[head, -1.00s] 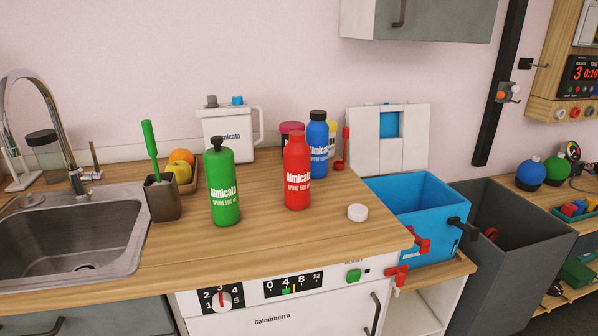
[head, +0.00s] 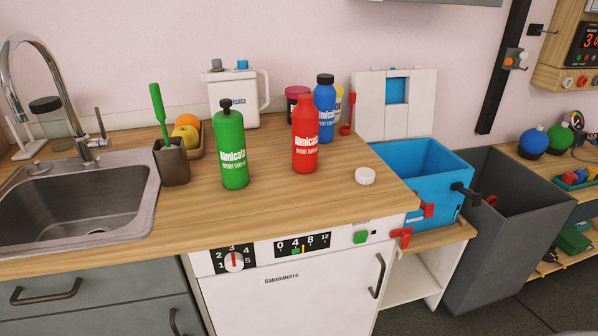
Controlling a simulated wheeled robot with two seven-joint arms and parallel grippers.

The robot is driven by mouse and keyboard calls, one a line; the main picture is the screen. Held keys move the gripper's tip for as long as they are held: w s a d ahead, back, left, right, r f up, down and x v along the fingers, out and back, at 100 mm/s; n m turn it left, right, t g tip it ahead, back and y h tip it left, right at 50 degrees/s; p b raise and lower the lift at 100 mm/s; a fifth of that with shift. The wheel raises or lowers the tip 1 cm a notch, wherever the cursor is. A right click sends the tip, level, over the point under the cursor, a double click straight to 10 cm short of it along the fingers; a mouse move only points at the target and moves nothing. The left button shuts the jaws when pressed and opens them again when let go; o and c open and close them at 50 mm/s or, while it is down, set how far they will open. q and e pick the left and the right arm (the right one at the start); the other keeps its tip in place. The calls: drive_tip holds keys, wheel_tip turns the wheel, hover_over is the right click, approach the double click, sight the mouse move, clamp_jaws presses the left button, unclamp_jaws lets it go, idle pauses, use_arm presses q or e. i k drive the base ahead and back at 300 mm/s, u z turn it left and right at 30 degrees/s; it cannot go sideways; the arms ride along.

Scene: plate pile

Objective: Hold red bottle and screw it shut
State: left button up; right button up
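The red bottle (head: 305,136) stands upright on the wooden counter (head: 290,205), with no separate cap visible on its red top. A small white round cap (head: 365,176) lies on the counter to the right of the red bottle, apart from it. A green bottle (head: 232,150) with a black cap stands to the left of the red bottle. A blue bottle (head: 324,110) with a dark cap stands just behind it to the right. Neither of my grippers shows in the head view.
A sink (head: 75,200) with a tap is at the left. A dark holder (head: 172,163) with a green-handled tool stands beside it. A white jug (head: 231,98) stands behind. A blue bin (head: 425,170) and a grey bin (head: 510,215) are at the right. The counter's front is clear.

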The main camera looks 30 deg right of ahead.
sight(305, 115)
drive_tip(key=u, duration=2.4)
drive_tip(key=k, duration=2.05)
drive_tip(key=z, duration=1.9)
